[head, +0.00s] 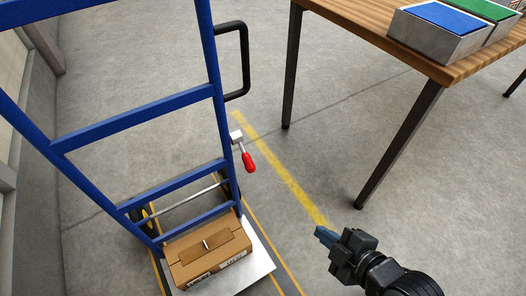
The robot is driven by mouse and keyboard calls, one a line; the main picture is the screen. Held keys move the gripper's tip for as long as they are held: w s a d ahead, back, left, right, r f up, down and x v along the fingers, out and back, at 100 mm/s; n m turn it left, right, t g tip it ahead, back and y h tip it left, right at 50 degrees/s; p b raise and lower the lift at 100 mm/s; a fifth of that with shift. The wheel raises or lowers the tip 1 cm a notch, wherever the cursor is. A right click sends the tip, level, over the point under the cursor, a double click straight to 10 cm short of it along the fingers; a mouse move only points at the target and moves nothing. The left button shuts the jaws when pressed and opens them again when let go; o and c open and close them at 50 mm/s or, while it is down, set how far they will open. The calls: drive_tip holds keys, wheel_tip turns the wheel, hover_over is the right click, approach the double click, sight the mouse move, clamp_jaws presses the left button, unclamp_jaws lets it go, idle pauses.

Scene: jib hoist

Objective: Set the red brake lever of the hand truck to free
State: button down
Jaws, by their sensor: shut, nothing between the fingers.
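The blue hand truck (135,120) stands upright at the left of the head view. Its red brake lever (248,162) hangs from a pale block (236,137) on the right side of the frame, with the red grip pointing down and slightly right. I cannot tell which setting this is. A cardboard box (208,250) sits on the truck's toe plate (258,262). My gripper (324,236) is at the lower right, shut and empty, pointing left. It is apart from the lever, to its right and nearer to me.
A wooden table (375,22) with dark legs stands at the upper right, bearing bins with a blue and a green top. A black loop handle (245,60) juts from the truck's right side. Bare floor lies between my gripper and the lever, with a yellow line (280,172).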

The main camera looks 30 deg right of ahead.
drive_tip(key=w+r+n+g+y+p, duration=0.1)
drive_tip(key=w+r+n+p, duration=0.35)
drive_tip(key=w, duration=0.25)
drive_tip(key=w+r+n+g+y+p, duration=0.1)
drive_tip(key=w+r+n+p, duration=0.4)
drive_tip(key=w, duration=0.3)
approach(252, 164)
drive_tip(key=shift+m+y, duration=0.3)
drive_tip(key=shift+m, duration=0.05)
drive_tip(key=x, duration=0.6)
drive_tip(key=shift+w, duration=0.6)
drive_tip(key=shift+f+b, duration=0.1)
drive_tip(key=shift+b, duration=0.3)
drive_tip(key=f+b, duration=0.1)
drive_tip(key=b, duration=0.3)
drive_tip(key=shift+w+f+t, duration=0.15)
drive_tip(key=shift+f+t, duration=0.1)
drive_tip(key=shift+t, duration=0.15)
drive_tip(key=b, duration=0.3)
drive_tip(key=shift+w+f+t+b, duration=0.3)
drive_tip(key=shift+w+f+b, duration=0.05)
drive_tip(key=shift+r, duration=0.15)
